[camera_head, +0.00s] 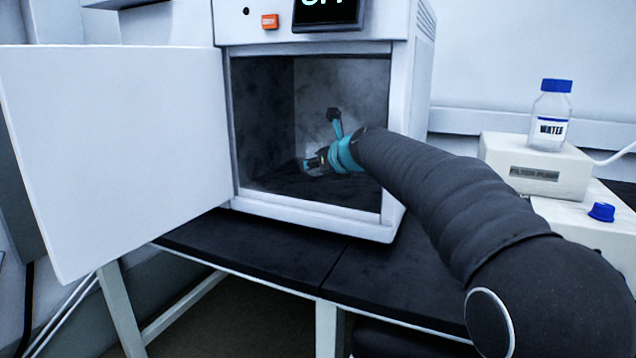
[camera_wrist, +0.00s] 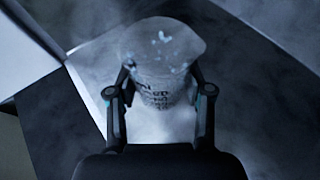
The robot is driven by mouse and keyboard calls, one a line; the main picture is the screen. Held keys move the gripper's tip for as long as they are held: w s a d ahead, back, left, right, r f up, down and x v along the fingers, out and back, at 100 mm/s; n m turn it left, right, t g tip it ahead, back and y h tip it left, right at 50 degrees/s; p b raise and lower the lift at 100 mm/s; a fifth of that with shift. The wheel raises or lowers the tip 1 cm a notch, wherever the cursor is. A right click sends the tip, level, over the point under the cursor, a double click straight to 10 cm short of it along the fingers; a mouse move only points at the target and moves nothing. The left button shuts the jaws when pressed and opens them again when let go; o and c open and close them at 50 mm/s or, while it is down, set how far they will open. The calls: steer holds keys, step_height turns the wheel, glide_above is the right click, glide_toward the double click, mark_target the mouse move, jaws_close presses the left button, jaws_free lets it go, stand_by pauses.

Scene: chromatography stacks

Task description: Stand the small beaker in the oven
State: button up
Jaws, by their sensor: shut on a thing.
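The oven (camera_head: 310,222) stands on the black bench with its door (camera_head: 115,155) swung wide open to the left. My gripper (camera_head: 310,165) is inside the oven chamber, low and near the floor. In the wrist view my gripper (camera_wrist: 160,98) is shut on the small beaker (camera_wrist: 162,50), a clear glass with dark printed marks, held between the two fingers. In the head view the beaker is mostly hidden at my gripper's tip. I cannot tell whether its base touches the oven floor (camera_head: 290,186).
The oven's right wall and front frame are close to my arm. A water bottle (camera_head: 550,118) stands on a filter pump box (camera_head: 530,165) at the right, with a blue cap (camera_head: 601,211) on a lower white unit. The bench (camera_head: 270,250) in front of the oven is clear.

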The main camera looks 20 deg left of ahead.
mark_target(318, 188)
step_height(318, 188, down, 3)
steer(key=shift+f+b, duration=0.2)
steer(key=shift+b, duration=0.35)
steer(key=shift+w+f, duration=0.2)
steer(key=shift+f, duration=0.1)
steer(key=o, duration=1.2)
steer(key=shift+r, duration=0.1)
steer(key=v, duration=1.2)
